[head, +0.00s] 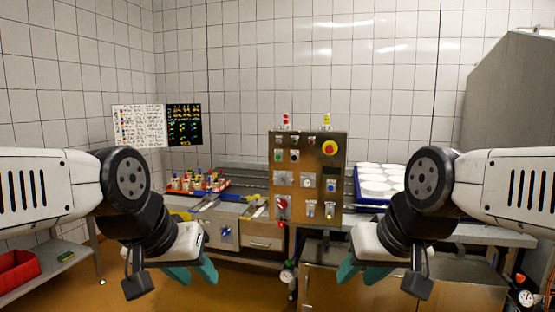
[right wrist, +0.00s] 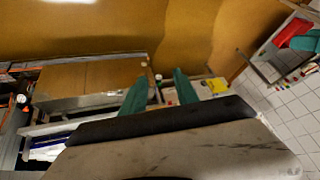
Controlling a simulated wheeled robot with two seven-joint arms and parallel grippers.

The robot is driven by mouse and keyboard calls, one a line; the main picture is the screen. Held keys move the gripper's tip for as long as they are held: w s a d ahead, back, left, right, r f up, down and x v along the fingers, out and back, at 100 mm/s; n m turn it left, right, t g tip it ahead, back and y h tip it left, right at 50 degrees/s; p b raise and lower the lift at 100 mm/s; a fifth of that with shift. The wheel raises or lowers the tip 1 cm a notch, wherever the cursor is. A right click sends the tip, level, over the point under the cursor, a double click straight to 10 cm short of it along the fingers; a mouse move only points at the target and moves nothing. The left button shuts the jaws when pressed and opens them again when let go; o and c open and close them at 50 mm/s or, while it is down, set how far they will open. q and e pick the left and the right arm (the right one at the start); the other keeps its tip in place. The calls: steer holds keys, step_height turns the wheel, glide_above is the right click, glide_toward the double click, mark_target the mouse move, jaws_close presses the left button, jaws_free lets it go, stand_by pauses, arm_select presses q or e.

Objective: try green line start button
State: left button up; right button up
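A brown metal control panel (head: 308,175) stands upright at the back middle in the head view. It carries several small buttons, dials and switches, and a large red button on a yellow disc (head: 329,147) at its upper right. A small green button (head: 278,155) shows at its upper left; its label is too small to read. My left gripper (head: 193,273) is open and empty, low in front and left of the panel. My right gripper (head: 361,272) is open and empty, low in front and right of it; its teal fingers stand apart in the right wrist view (right wrist: 160,90). Neither touches the panel.
A red tray (head: 212,187) with small items stands on the bench left of the panel. White round moulds (head: 378,180) sit in a blue crate right of it. A grey hood (head: 515,120) stands at far right, a red bin (head: 18,268) at far left.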

steer(key=shift+c, duration=0.5)
jaws_close()
stand_by(1.2)
